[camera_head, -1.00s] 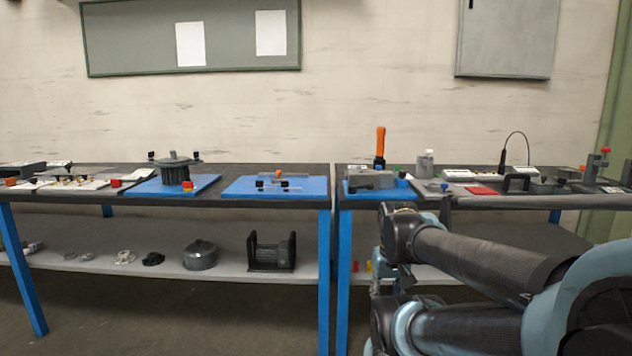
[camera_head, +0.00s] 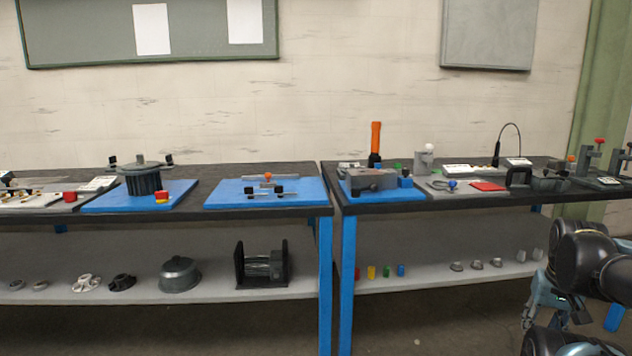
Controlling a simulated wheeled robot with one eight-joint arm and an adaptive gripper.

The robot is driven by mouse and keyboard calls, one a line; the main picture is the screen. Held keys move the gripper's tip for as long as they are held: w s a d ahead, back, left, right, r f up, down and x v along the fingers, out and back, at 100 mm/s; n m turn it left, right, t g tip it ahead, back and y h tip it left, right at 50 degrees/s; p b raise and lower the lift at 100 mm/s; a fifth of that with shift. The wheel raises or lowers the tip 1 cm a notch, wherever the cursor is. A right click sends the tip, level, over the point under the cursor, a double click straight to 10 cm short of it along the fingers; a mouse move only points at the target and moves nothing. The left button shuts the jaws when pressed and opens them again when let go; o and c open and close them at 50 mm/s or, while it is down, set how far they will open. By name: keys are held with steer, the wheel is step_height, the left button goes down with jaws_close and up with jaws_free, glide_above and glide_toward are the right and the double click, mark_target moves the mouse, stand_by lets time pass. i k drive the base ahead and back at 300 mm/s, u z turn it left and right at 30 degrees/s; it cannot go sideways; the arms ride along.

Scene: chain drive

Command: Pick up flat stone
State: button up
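I cannot single out the flat stone for certain at this size. Several small grey pieces sit on the lower shelf of the right bench, among them a low one (camera_head: 457,266) and another low one (camera_head: 496,262); whether any is a flat stone is not clear. My gripper (camera_head: 530,318) hangs at the lower right, in front of the right bench and below its top. It is small and partly covered by my dark arm, so its fingers do not show clearly. I see nothing held in it.
Two dark-topped benches with blue legs stand side by side. The right bench top (camera_head: 440,203) holds a blue tray, an orange-handled tool (camera_head: 376,143) and a red pad (camera_head: 488,186). Small coloured cylinders (camera_head: 371,272) stand on its shelf. The floor before the benches is clear.

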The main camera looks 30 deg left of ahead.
mark_target(267, 184)
steer(key=z, duration=1.45)
steer(key=k, duration=0.9)
steer(key=u, duration=2.1)
steer(key=i, duration=1.05)
steer(key=z, duration=0.05)
